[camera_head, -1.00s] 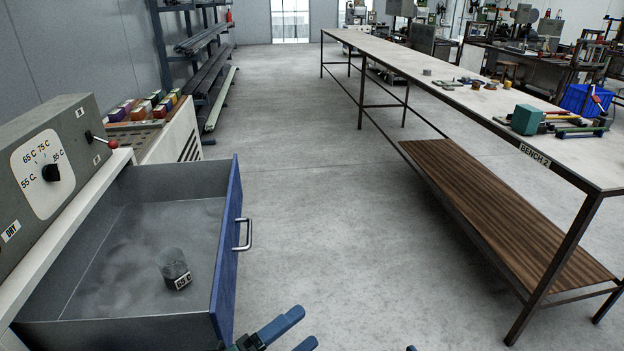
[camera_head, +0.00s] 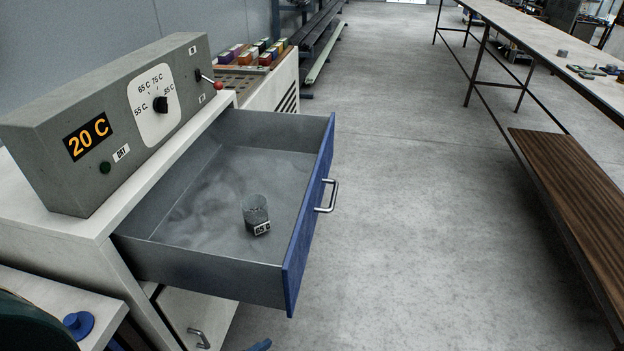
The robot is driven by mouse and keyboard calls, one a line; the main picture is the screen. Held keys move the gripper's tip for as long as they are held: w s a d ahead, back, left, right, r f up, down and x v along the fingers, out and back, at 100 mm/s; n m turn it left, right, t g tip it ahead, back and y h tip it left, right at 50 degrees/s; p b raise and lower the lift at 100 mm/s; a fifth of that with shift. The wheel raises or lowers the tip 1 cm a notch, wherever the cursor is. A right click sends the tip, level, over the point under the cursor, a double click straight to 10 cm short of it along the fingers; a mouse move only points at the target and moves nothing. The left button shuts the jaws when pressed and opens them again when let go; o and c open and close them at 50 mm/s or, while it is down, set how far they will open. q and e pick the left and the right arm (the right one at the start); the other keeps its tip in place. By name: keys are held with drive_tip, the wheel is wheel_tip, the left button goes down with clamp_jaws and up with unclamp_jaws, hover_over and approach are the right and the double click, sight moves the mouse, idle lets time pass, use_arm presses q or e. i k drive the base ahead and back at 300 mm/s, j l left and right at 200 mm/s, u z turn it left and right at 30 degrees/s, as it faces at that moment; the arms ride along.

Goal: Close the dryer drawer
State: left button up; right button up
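The dryer drawer (camera_head: 208,277) is pulled out to the right from under the dryer's control box (camera_head: 115,115). It has grey walls, a blue front panel (camera_head: 312,215) and a silver bar handle (camera_head: 328,196). A small clear beaker (camera_head: 256,212) with a dark lower part and a temperature label stands inside the drawer. Only a blue fingertip, apparently of my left gripper (camera_head: 260,346), shows at the bottom edge, below the drawer front and apart from the handle. The rest of that gripper is out of frame. My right gripper is not in view.
The dryer display (camera_head: 88,136) reads 20 C. A lower silver handle (camera_head: 199,338) sits beneath the drawer. A long bench with a brown lower shelf (camera_head: 575,200) stands at right. The concrete floor (camera_head: 420,220) between is clear.

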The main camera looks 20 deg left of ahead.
sight(188, 232)
drive_tip(key=l+u, duration=0.45)
drive_tip(key=u, duration=0.25)
drive_tip(key=i+l+u, duration=0.15)
drive_tip(key=u, duration=0.15)
drive_tip(key=i+u, duration=0.4)
drive_tip(key=i+j, duration=0.05)
drive_tip(key=i, duration=0.05)
